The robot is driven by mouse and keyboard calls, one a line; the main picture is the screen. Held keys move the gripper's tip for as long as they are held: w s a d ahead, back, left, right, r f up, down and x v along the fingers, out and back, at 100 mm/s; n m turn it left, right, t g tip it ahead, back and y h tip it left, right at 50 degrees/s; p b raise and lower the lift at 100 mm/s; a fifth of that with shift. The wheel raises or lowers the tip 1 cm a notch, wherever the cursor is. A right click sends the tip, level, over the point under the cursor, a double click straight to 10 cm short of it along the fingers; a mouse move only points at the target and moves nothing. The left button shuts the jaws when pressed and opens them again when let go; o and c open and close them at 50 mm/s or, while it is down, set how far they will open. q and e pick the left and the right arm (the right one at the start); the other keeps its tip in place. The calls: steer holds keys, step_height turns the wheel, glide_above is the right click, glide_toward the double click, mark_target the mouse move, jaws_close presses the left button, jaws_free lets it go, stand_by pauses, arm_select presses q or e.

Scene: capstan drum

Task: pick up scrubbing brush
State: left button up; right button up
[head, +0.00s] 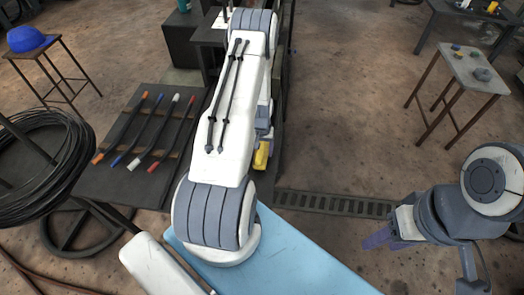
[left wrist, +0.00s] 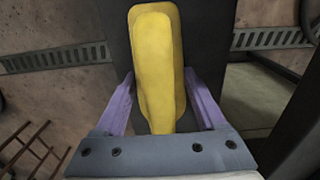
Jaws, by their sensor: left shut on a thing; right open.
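A yellow object (left wrist: 158,65), which I take to be the scrubbing brush, is long and rounded in the left wrist view. It lies between the purple fingers of my left gripper (left wrist: 160,88), which is shut on it. Its bristles are not visible. In the head view only a small yellow part (head: 262,156) shows beside my left arm, which hides the rest and the left gripper. My right gripper (head: 378,238) is open and empty at the lower right, away from the brush.
A dark board (head: 120,190) with several colour-tipped rods lies left of my left arm. A coil of black cable (head: 45,165) is at the far left. A stool with a blue helmet (head: 28,38) stands behind it. A small table (head: 468,72) stands at right. A floor grate (head: 330,203) crosses open floor.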

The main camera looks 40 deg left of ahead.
mark_target(262, 143)
arm_select(q)
steer(key=shift+r, duration=0.55)
step_height(262, 143, up, 3)
steer(key=shift+w+f, duration=0.1)
steer(key=s+d+r+b, duration=0.1)
steer(key=s+d+r, duration=0.6)
steer(key=s+d, duration=0.1)
steer(key=shift+s+d, duration=0.15)
